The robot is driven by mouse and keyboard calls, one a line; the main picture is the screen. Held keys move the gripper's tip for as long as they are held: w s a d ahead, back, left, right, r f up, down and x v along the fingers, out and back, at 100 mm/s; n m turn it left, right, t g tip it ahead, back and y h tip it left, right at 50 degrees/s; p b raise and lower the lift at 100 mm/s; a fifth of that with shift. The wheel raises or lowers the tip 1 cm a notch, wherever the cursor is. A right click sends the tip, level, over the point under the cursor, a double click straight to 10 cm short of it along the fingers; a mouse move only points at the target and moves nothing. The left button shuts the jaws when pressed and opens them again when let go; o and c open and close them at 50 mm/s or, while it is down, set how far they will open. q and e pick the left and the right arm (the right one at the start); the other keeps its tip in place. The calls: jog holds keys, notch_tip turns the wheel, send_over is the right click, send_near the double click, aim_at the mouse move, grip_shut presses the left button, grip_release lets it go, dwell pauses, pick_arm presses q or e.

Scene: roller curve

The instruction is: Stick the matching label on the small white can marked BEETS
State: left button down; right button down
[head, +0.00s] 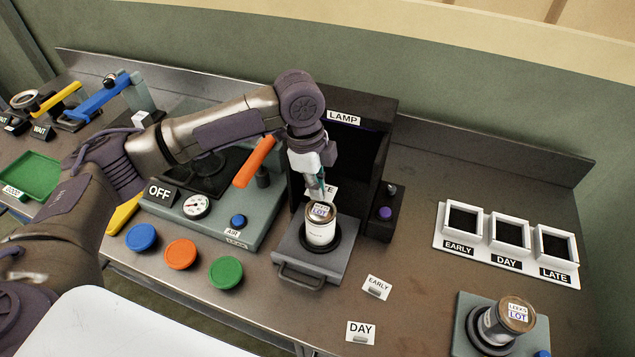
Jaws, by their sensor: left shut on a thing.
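A small white can (320,233) with a brown lid stands upright on the grey pull-out tray (303,262) before the lamp box. Its lid bears a small tag reading LOT, with a top word too small to read. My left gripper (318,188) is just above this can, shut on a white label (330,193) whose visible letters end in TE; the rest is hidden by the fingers. I cannot tell if the label touches the can. Two more labels, EARLY (376,287) and DAY (360,332), lie on the bench. My right gripper is not in view.
The black lamp box (385,125) stands behind the tray. A second can (497,324), tagged LEEKS LOT, lies tilted in a grey stand at lower right. A white rack (475,245) has EARLY, DAY and LATE slots. Coloured buttons (181,253) and an orange lever (254,162) are left.

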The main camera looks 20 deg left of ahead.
pick_arm(q)
jog(key=b, duration=0.4)
send_over(319, 216)
jog(key=f, duration=0.4)
jog(key=shift+a+f, duration=0.15)
jog(key=shift+a, duration=0.15)
jog(key=shift+f, duration=1.1)
jog(key=shift+p, duration=0.4)
jog(key=shift+p, duration=0.55)
jog(key=shift+f, duration=0.25)
dwell(1.0)
jog(key=c, duration=1.2)
grip_release()
jog(key=shift+c, duration=0.2)
jog(key=o, duration=0.6)
jog(key=shift+c, duration=0.2)
